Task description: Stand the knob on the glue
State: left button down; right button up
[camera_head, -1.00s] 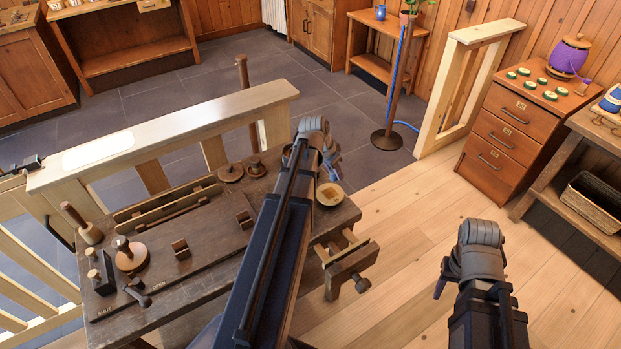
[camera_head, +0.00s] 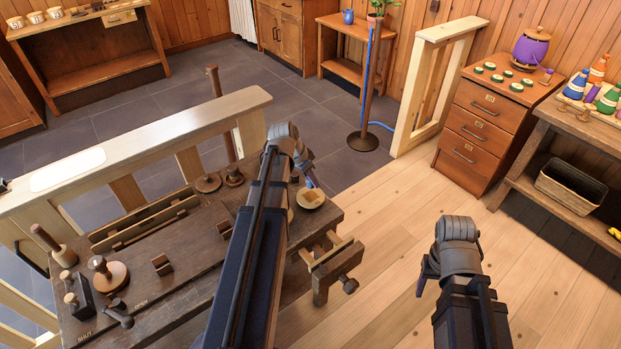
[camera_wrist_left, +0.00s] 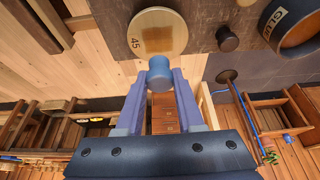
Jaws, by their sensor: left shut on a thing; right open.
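My left gripper (camera_wrist_left: 158,100) is shut on a blue, round-ended piece, which I take to be the knob (camera_wrist_left: 160,75), seen between its fingers in the left wrist view. The glue (camera_wrist_left: 157,45) is an amber square patch on a pale round disc (camera_wrist_left: 140,24) marked 45. The knob appears close to the disc's edge in that view; its height above it is unclear. In the head view, my left gripper (camera_head: 309,176) is just behind the disc (camera_head: 311,198) at the bench's right end, with the knob hard to make out. My right gripper (camera_head: 424,283) is open, over the floor.
A glue pot (camera_wrist_left: 290,28) and a dark peg (camera_wrist_left: 227,39) stand near the disc. The dark bench (camera_head: 205,262) holds several turned pieces and tools at its left. A pale rail (camera_head: 140,152) runs behind it. Plank floor is clear on the right.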

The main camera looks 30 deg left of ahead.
aim_at(311, 188)
pick_arm(q)
jog(key=shift+f+b, duration=2)
jog(key=shift+f, duration=0.3)
jog(key=shift+c, duration=0.3)
grip_release()
jog(key=shift+r+p, duration=4)
